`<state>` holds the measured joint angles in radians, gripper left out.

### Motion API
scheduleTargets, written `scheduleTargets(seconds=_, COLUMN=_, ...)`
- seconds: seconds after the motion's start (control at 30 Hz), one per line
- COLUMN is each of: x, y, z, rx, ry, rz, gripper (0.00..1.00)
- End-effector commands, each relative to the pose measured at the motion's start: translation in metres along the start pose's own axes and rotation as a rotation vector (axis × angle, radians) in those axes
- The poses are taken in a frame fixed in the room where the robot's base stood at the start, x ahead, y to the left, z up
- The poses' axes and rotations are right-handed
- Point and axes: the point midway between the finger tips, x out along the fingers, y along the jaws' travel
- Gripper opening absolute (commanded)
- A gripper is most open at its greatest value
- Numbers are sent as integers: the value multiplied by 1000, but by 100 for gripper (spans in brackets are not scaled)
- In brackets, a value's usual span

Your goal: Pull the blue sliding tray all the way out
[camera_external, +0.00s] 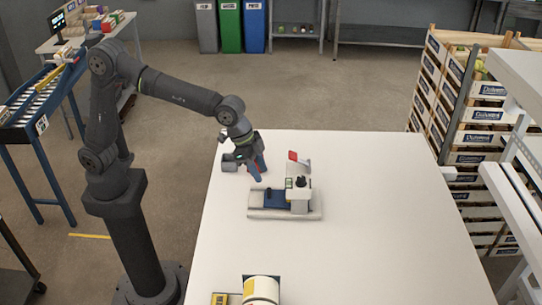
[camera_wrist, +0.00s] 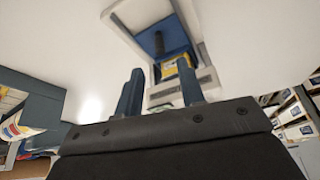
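The blue sliding tray (camera_external: 273,198) sits in a pale grey and white device (camera_external: 301,199) on the white table. In the wrist view the blue tray (camera_wrist: 170,36) lies inside the pale frame, with a dark upright peg (camera_wrist: 158,42) on it. How far out the tray is, I cannot tell exactly. My gripper (camera_external: 257,176) is above the table at the tray's left end, angled down, apart from the peg. In the wrist view its two blue fingers (camera_wrist: 160,67) are spread with an empty gap between them. They hide part of the device's near edge.
A yellow-labelled patch (camera_wrist: 176,67) shows beside the tray. A red-tipped part (camera_external: 293,156) stands behind the device. Stacked crates (camera_external: 478,130) are off to the right. The table's (camera_external: 370,230) middle and right are clear.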

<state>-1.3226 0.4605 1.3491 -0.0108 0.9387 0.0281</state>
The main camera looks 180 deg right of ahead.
Motion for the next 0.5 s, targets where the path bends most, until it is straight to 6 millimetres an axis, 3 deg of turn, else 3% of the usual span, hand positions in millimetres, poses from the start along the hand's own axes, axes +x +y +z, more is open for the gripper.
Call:
scheduleTargets(seconds=0.2, x=47, y=0, z=0, rx=0, ry=-3, rz=0, gripper=36)
scheduleTargets(seconds=0.5, x=80, y=0, z=0, rx=0, ry=0, rz=0, gripper=36)
